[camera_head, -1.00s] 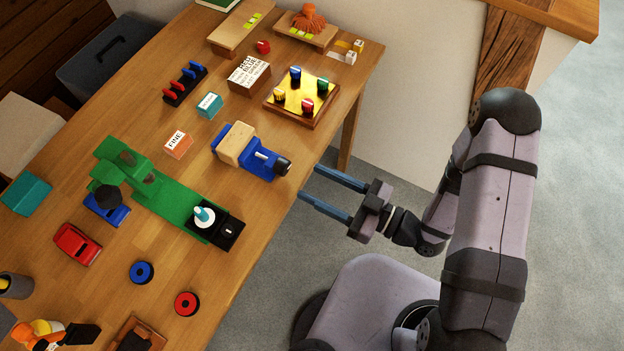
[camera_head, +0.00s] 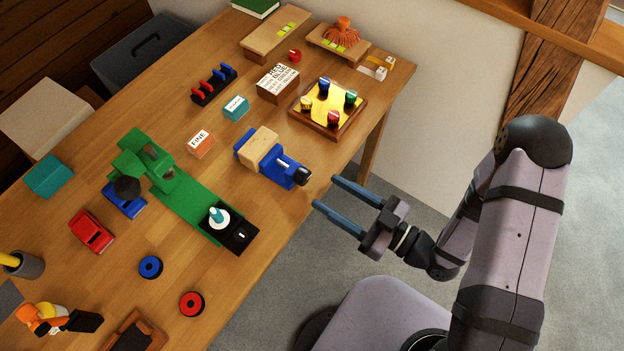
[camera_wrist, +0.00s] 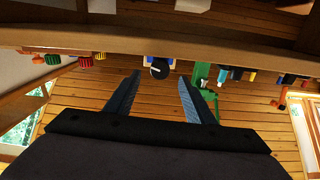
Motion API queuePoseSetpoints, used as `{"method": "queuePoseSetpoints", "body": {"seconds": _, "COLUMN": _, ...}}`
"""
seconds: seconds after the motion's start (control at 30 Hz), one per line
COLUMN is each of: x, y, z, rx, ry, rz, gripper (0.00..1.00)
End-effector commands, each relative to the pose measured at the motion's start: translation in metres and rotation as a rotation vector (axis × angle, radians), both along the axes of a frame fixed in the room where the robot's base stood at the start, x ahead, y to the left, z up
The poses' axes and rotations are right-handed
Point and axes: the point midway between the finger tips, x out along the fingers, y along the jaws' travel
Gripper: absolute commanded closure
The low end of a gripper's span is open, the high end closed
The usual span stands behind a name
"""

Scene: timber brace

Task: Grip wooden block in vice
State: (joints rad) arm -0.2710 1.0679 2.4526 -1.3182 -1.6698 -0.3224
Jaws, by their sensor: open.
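The blue vice (camera_head: 283,171) lies on the wooden table near its right edge, with a black round end (camera_head: 301,177) toward my gripper. The pale wooden block (camera_head: 261,150) sits in the vice between its blue parts; whether it is clamped I cannot tell. My gripper (camera_head: 325,194) is open and empty, off the table's edge, with its two blue fingers pointing at the vice and a gap between. In the wrist view the vice's black end (camera_wrist: 159,68) shows ahead between the gripper fingers (camera_wrist: 158,93); the block is largely hidden there.
A green machine (camera_head: 185,195) stands left of the vice. A tray with coloured knobs (camera_head: 329,108) stands behind it, and an orange box (camera_head: 201,145) and teal box (camera_head: 236,108) lie nearby. The table (camera_head: 262,215) is bare in front of the vice.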

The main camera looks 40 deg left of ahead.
Motion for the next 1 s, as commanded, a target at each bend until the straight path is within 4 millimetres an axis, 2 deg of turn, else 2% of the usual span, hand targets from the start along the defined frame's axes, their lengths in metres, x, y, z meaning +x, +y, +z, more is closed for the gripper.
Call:
{"method": "queuePoseSetpoints", "body": {"seconds": 0.53, "x": -0.001, "y": 0.054, "z": 0.001, "rx": -0.001, "ry": -0.001, "rz": 0.003, "gripper": 0.51}}
{"method": "queuePoseSetpoints", "body": {"seconds": 0.73, "x": -0.001, "y": 0.063, "z": 0.0, "rx": 0.0, "ry": 0.0, "rz": 0.001, "gripper": 0.51}}
{"method": "queuePoseSetpoints", "body": {"seconds": 1.0, "x": 0.0, "y": 0.064, "z": 0.0, "rx": 0.0, "ry": 0.0, "rz": 0.0, "gripper": 0.51}}
